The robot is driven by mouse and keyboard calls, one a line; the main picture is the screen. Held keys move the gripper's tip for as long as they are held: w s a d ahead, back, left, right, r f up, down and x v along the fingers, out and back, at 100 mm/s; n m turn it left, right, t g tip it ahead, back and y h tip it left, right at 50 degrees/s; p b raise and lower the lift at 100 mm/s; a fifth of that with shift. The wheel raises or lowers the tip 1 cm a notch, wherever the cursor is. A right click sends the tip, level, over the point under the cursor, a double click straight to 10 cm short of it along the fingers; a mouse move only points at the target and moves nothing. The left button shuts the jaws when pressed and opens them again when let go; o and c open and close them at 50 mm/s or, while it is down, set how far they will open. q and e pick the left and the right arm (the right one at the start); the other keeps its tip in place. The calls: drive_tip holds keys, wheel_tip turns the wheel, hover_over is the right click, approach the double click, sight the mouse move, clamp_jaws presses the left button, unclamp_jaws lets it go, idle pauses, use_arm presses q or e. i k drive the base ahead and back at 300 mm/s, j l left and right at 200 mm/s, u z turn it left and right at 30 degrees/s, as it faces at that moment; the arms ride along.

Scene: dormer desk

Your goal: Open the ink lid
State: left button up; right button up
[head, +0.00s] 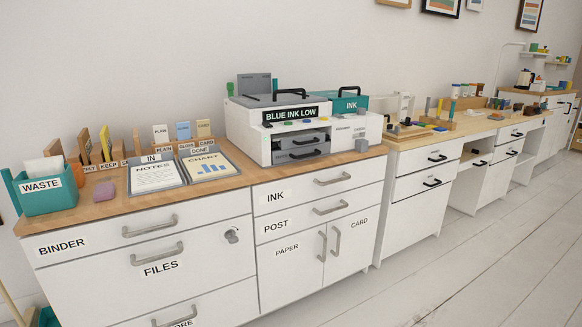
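The ink lid (341,106) is a teal cover marked INK with a black bar handle (348,91) on top. It sits at the top right of the white printer (258,145), in the middle of the head view, and looks closed. The printer's front panel (291,116) reads BLUE INK LOW. Beside the ink lid, a grey lid (278,103) with its own black handle lies on the printer's top left. Neither of my grippers is in view.
The printer stands on a wooden counter (209,182) above white drawers and cupboards. To its left are two trays with papers, a teal waste bin (45,192) and card holders. More counters run back to the right. The floor (480,260) in front is clear.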

sight(343, 103)
drive_tip(key=i+l, duration=0.3)
drive_tip(key=l, duration=0.2)
drive_tip(key=i+l+z, duration=0.1)
drive_tip(key=i+l, duration=0.25)
drive_tip(key=i+l+u, duration=0.3)
drive_tip(key=i+l, duration=0.15)
drive_tip(key=l, duration=0.25)
drive_tip(key=i+l+u, duration=0.1)
drive_tip(key=i+l, duration=0.15)
drive_tip(key=l, duration=0.15)
drive_tip(key=i+l+u, duration=0.15)
drive_tip(key=l, duration=0.25)
